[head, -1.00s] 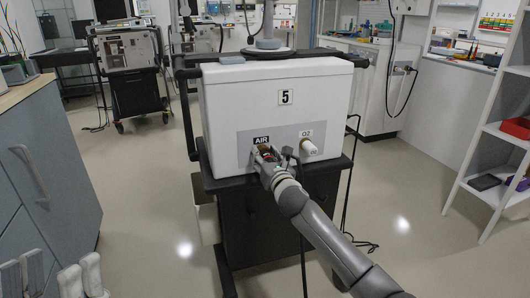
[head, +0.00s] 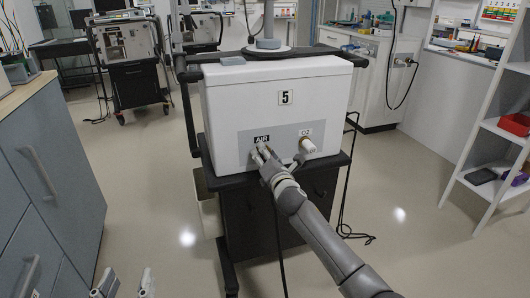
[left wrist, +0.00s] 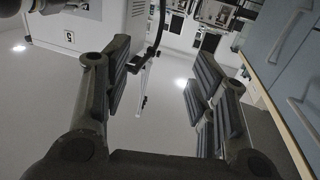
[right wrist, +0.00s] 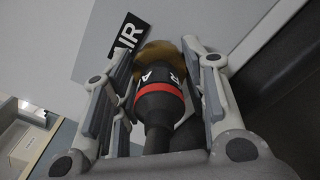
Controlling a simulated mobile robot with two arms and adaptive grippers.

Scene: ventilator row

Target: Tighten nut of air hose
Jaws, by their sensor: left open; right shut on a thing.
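The white ventilator (head: 230,95), numbered 5, stands ahead with an AIR label (head: 261,139) and a white O2 fitting (head: 308,146) on its panel. My right gripper (head: 264,154) is at the AIR port, shut. In the right wrist view, its fingers (right wrist: 165,75) flank a brass nut (right wrist: 160,50) and the black air hose end (right wrist: 158,105) with a red band. The nut is beside the panel; its thread is hidden. The hose hangs below my right gripper. My left gripper (left wrist: 160,95) is open and empty, low at the left in the head view.
A grey cabinet (head: 45,165) stands close on the left. A white shelf (head: 470,165) with a red bin (head: 515,124) is on the right. Another ventilator on a cart (head: 125,45) stands behind at left. Open floor lies on both sides of ventilator 5.

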